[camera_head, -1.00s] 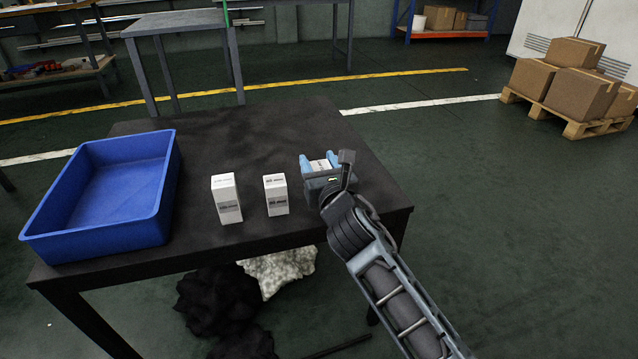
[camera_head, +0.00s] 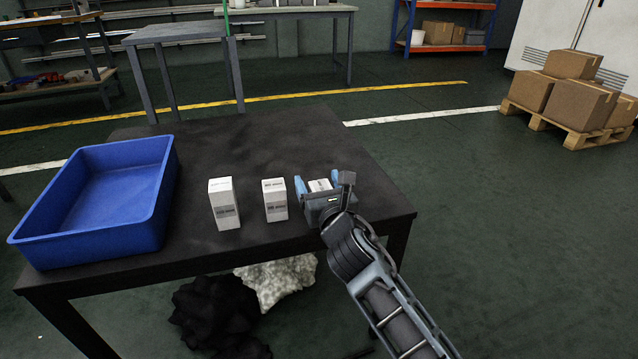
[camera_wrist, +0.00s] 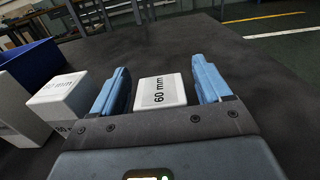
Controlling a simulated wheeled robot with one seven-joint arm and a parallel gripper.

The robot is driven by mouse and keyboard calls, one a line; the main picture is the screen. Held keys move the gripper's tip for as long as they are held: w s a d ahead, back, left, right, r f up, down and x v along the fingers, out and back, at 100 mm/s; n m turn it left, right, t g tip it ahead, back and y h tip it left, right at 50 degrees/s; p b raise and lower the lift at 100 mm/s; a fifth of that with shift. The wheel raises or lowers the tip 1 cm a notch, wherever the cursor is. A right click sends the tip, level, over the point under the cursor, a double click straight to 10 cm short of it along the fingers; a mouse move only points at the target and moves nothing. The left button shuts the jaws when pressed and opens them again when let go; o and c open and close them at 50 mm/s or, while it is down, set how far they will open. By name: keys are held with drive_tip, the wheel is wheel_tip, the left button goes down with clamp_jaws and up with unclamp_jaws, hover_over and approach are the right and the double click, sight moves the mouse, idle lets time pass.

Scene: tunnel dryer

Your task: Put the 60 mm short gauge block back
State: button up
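The white 60 mm gauge block (camera_wrist: 161,90) stands between my gripper's blue fingers in the wrist view, its printed label facing up. A narrow gap shows on each side of it, so my gripper (camera_wrist: 162,88) is open around it. In the head view the block's top (camera_head: 319,185) shows between the spread fingers of my gripper (camera_head: 317,186); its lower part is hidden. A taller white block (camera_head: 224,204) and a medium white block (camera_head: 274,200) stand to its left in a row. The medium block also shows left of my fingers in the wrist view (camera_wrist: 60,95).
The dark table (camera_head: 270,145) has free room behind the blocks. A blue open tray (camera_head: 100,240) stands on its left end. The table's right edge is close to my gripper. Cardboard boxes (camera_head: 580,103) on a pallet stand far off on the right.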

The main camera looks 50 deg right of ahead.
drive_tip(key=shift+r, duration=0.15)
drive_tip(key=shift+s, duration=0.15)
drive_tip(key=s+a+f+m+y, duration=0.35)
drive_tip(key=s+a+m, duration=0.25)
drive_tip(key=s+a, duration=0.5)
drive_tip(key=s+a+f+m+y, duration=0.3)
drive_tip(key=s+a+m+y, duration=0.3)
drive_tip(key=s, duration=0.9)
drive_tip(key=s+a+r+m, duration=0.3)
drive_tip(key=s+m, duration=0.3)
drive_tip(key=m, duration=0.2)
drive_tip(key=s+a+r+m, duration=0.4)
drive_tip(key=s+m, duration=0.2)
drive_tip(key=m, duration=0.3)
drive_tip(key=shift+y, duration=0.25)
